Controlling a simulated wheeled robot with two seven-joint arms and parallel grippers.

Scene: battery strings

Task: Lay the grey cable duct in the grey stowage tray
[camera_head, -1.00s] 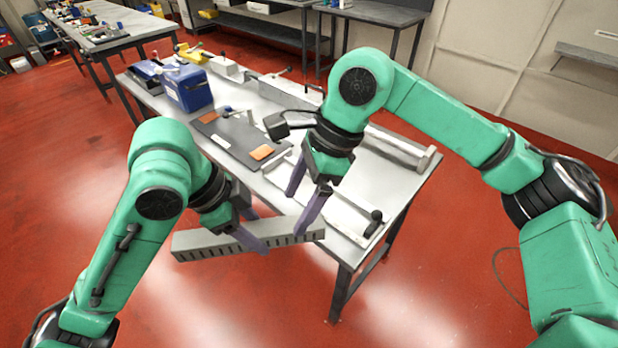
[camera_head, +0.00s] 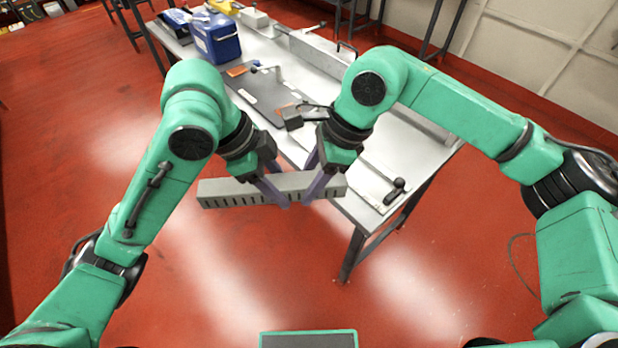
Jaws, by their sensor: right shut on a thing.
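The grey cable duct (camera_head: 235,192), a long slotted bar, is held roughly level in the air in front of the table's near side. My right gripper (camera_head: 310,196) is shut on it near its right end. My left gripper (camera_head: 276,196) has its fingers at the duct just left of the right gripper; whether they are closed on it is hard to see. A long grey trough-like piece (camera_head: 425,124) lies along the table's far edge, partly hidden by my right arm; I cannot tell for sure that it is the stowage tray.
The table (camera_head: 345,207) holds a blue case (camera_head: 216,40), a dark mat (camera_head: 252,97) with orange pieces, a long grey box (camera_head: 318,50) and a black-knobbed lever (camera_head: 396,190) at its near right corner. Red floor (camera_head: 190,265) is clear on the left.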

